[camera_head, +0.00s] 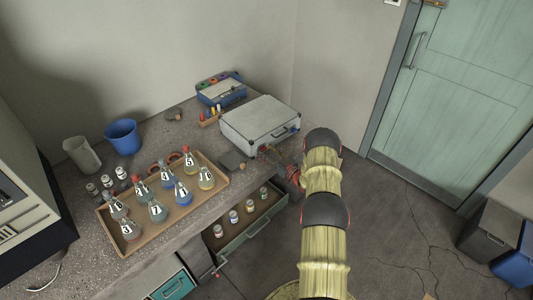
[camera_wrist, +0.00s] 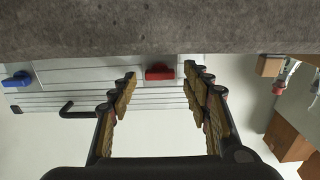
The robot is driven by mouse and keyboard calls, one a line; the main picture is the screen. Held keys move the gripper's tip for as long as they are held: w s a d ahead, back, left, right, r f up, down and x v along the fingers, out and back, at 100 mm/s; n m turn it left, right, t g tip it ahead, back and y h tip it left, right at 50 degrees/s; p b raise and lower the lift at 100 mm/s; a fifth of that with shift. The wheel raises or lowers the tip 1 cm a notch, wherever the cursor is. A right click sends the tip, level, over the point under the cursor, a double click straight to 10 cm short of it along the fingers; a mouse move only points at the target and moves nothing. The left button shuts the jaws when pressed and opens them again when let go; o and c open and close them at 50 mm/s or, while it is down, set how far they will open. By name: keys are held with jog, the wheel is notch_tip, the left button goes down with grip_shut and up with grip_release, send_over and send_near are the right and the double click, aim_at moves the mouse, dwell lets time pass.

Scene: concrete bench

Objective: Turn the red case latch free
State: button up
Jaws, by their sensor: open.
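The silver case (camera_head: 258,118) lies closed on the bench, its front facing my arm. In the wrist view the case front (camera_wrist: 85,75) appears upside down. The red latch (camera_wrist: 160,71) sits on it between and beyond my fingertips, lying lengthwise along the case. My gripper (camera_wrist: 160,82) is open, with one finger on each side of the latch in the picture and nothing held. Contact with the latch does not show. In the head view my gripper (camera_head: 276,158) is small and partly hidden by my arm near the case's front.
A blue latch (camera_wrist: 17,79) and black handle (camera_wrist: 80,109) are also on the case front. A tray (camera_head: 222,180) of several flasks stands left of the case. An open drawer (camera_head: 252,227) with small jars juts out below the bench (camera_head: 140,255).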

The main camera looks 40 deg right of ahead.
jog(key=shift+w, duration=0.2)
jog(key=shift+c, duration=0.6)
jog(key=c, duration=1)
